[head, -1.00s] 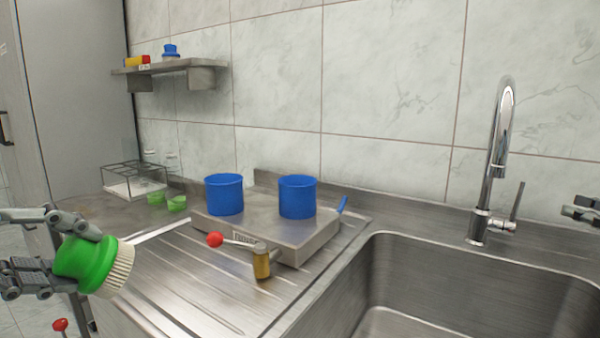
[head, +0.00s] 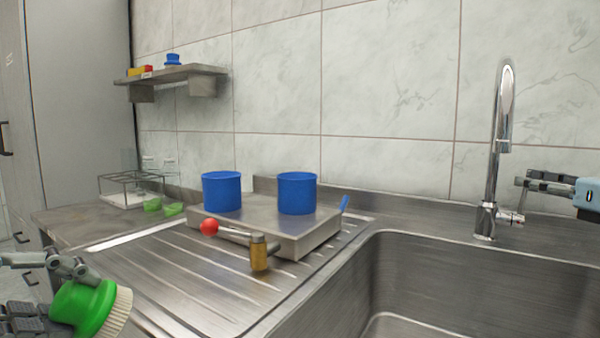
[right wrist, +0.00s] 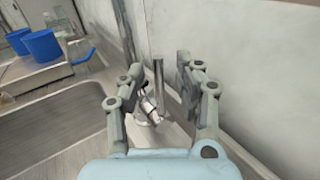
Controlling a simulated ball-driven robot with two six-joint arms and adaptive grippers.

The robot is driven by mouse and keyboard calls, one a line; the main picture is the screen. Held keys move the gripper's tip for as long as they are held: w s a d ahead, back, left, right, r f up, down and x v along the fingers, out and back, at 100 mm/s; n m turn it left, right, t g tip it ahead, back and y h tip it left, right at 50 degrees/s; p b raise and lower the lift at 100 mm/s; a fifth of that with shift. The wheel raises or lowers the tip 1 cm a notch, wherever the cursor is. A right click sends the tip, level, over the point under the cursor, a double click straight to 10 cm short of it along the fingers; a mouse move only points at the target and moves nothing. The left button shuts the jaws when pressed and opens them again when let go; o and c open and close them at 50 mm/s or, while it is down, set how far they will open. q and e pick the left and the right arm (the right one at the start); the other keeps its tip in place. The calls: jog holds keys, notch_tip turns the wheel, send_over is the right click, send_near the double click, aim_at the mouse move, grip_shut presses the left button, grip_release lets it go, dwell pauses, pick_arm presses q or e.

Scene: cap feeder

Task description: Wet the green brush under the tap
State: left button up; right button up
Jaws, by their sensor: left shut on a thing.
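The green brush (head: 86,306) with pale bristles is at the lower left of the head view. My right gripper (head: 522,183) is just right of the tap. In the right wrist view its fingers (right wrist: 158,68) are apart, with the tap (right wrist: 158,85) seen between them. I cannot tell whether they touch the tap's lever.
Two blue cups (head: 222,191) (head: 297,193) stand on a steel block (head: 280,228) on the drainboard. A red-balled lever (head: 209,227) and a brass cylinder (head: 259,254) sit at its front. Green cups (head: 152,205) and a wire rack (head: 131,189) are at the left. The sink is empty.

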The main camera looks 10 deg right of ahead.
jog(key=shift+w+a, duration=0.25)
jog(key=shift+w, duration=0.45)
grip_shut()
